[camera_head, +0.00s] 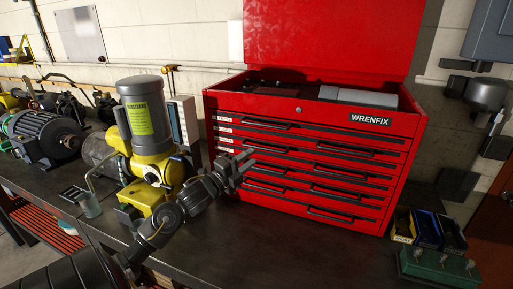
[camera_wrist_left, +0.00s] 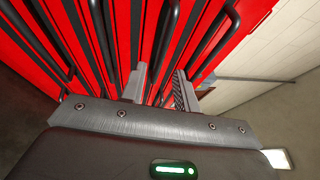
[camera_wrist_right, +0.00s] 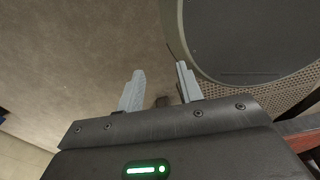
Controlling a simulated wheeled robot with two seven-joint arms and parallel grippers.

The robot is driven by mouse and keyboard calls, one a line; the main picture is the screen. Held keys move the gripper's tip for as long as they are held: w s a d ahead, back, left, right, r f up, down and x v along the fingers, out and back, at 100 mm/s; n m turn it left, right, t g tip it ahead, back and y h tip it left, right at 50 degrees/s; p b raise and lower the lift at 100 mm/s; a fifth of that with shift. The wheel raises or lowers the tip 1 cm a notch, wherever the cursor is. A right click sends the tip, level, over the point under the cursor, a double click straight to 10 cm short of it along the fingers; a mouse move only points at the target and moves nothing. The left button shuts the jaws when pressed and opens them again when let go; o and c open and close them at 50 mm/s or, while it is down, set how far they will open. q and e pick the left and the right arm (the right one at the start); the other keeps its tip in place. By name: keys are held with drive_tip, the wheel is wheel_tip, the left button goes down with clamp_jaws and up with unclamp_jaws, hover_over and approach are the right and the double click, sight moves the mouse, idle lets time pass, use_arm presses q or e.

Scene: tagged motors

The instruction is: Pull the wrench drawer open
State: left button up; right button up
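A red tool chest (camera_head: 232,103) marked WRENFIX stands on the dark bench with its lid up. Its drawers (camera_head: 310,165) have black bar handles (camera_head: 341,174) and look shut. Small white labels (camera_head: 225,130) on the left ends of the upper drawers are too small to read, so I cannot tell which is the wrench drawer. My left gripper (camera_head: 243,166) is open in front of the left part of the drawers. In the left wrist view, a black handle (camera_wrist_left: 167,40) lines up with the finger gap; contact is unclear. My right gripper (camera_wrist_right: 161,84) is open and empty.
A yellow and grey motor (camera_head: 147,120) stands left of the chest, close to my left arm. More motors (camera_head: 45,135) line the bench further left. Small bins (camera_head: 427,228) and a green block (camera_head: 437,265) sit at the right. The bench front is mostly clear.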

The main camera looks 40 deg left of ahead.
sight(261, 147)
use_arm(q)
drive_tip(key=w, duration=0.1)
drive_tip(key=w+r+p, duration=0.1)
drive_tip(key=w, duration=0.1)
drive_tip(key=shift+w+d+f, duration=0.1)
drive_tip(key=shift+w, duration=0.5)
drive_tip(key=shift+s, duration=0.1)
drive_tip(key=shift+c, duration=1)
clamp_jaws()
